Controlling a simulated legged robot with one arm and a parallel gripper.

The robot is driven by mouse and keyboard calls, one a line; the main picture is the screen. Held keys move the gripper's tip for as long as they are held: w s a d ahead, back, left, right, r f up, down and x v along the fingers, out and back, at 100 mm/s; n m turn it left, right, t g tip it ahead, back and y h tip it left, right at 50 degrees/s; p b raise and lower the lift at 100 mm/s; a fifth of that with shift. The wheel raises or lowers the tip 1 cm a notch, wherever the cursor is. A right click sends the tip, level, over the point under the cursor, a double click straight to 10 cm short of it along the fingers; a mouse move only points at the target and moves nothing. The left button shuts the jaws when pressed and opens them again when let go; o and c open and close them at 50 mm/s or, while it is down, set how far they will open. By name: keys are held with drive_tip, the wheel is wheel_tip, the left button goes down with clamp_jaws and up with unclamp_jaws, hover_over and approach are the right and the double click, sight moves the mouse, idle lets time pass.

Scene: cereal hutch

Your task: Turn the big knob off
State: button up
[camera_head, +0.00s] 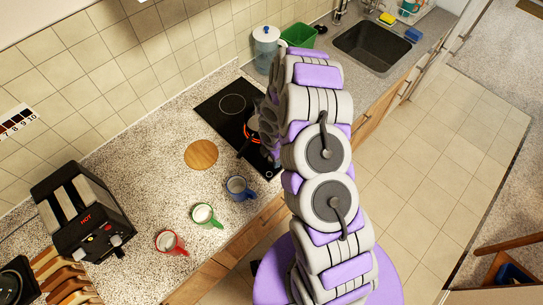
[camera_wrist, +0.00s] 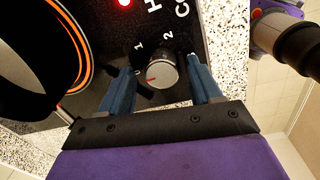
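The big knob (camera_wrist: 158,71) is round and silver, with a red mark on its face pointing left in the wrist view. It sits on a black panel with white digits 1 and 2 beside it. My gripper (camera_wrist: 161,82) is open, with one blue finger on each side of the knob. Small gaps seem to show between fingers and knob; I cannot tell if either touches. A red light (camera_wrist: 124,2) is lit on the panel. In the head view the black cooktop (camera_head: 216,106) has an orange-glowing burner (camera_head: 247,132); my arm hides the gripper.
A dark round pan (camera_wrist: 35,60) stands close at left in the wrist view. Blue (camera_head: 238,187), green (camera_head: 204,215) and red (camera_head: 168,242) mugs, a wooden disc (camera_head: 201,154) and a toaster (camera_head: 82,210) are on the counter. The tiled floor (camera_head: 440,150) at right is clear.

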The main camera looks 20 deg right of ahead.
drive_tip(key=shift+r, duration=0.15)
wheel_tip(320, 180, up, 17)
drive_tip(key=b, duration=0.1)
drive_tip(key=shift+s+d, duration=0.15)
drive_tip(key=shift+s, duration=0.3)
idle(0.4)
idle(0.4)
drive_tip(key=s+r+m+g+b, duration=0.1)
drive_tip(key=s+r+m+b, duration=0.5)
drive_tip(key=s+m+b, duration=0.6)
drive_tip(key=s+m+g+b, duration=0.1)
drive_tip(key=s+m+b, duration=0.3)
drive_tip(key=s+m, duration=0.6)
drive_tip(key=s, duration=1)
drive_tip(key=shift+s+f, duration=0.2)
drive_tip(key=shift+f, duration=0.1)
